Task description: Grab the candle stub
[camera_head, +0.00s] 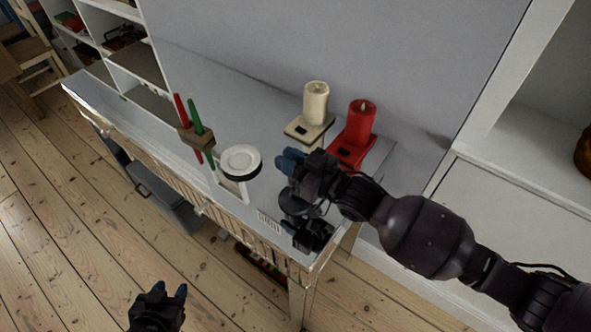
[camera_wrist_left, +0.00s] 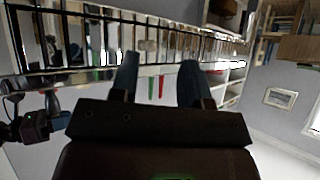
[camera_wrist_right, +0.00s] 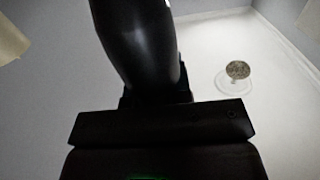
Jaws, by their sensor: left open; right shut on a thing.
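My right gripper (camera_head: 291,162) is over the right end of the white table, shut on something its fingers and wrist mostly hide. In the right wrist view a glossy dark rounded shape (camera_wrist_right: 140,40) fills the space ahead of the wrist; I cannot tell whether it is the candle stub. A cream candle (camera_head: 316,102) stands on a pale holder (camera_head: 298,129) and a red candle (camera_head: 361,118) on a red holder (camera_head: 345,151), both behind this gripper and apart from it. My left gripper (camera_head: 168,292) is open and empty above the floor in front of the table.
A white round dish-like thing (camera_head: 240,160) on a stand is left of my right gripper. The table's left part (camera_head: 120,92) is mostly clear. A wall closes off the back; a white cabinet (camera_head: 500,200) is at right.

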